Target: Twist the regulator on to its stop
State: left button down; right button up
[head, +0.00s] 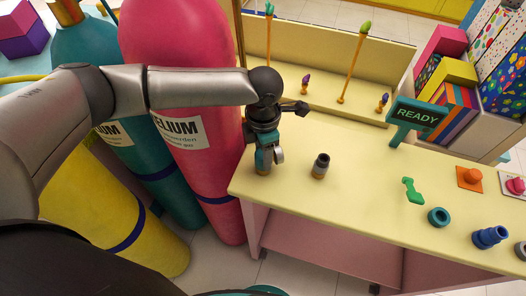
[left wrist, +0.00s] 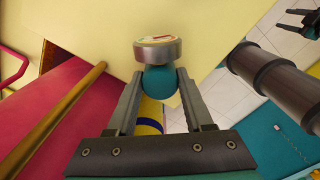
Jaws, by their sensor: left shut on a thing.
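The regulator (head: 264,158) is a small teal body with a round gauge (head: 279,154) on its side, near the left end of the yellow table. My left gripper (head: 266,145) is above it and shut on it. In the left wrist view both fingers close on the regulator's rounded teal part (left wrist: 160,82), with the pale-faced gauge (left wrist: 158,50) beyond them. A tan brass-like piece shows just below the regulator in the head view. I cannot tell how far the regulator is turned or seated.
A dark capped cylinder (head: 320,166) stands right of the regulator. A READY sign (head: 416,117), green piece (head: 413,191), teal ring (head: 438,217) and blue fitting (head: 490,237) are farther right. Pink (head: 190,110), teal and yellow (head: 100,210) gas cylinders stand left of the table.

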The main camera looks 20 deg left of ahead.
pick_arm(q)
jog(key=shift+c, duration=1.1)
grip_release()
notch_tip(320, 180, up, 4)
jog(key=p, duration=0.3)
jog(key=shift+f, duration=0.1)
jog(key=shift+r+p, duration=0.45)
jog(key=shift+r, duration=0.7)
jog(key=shift+c, duration=0.2)
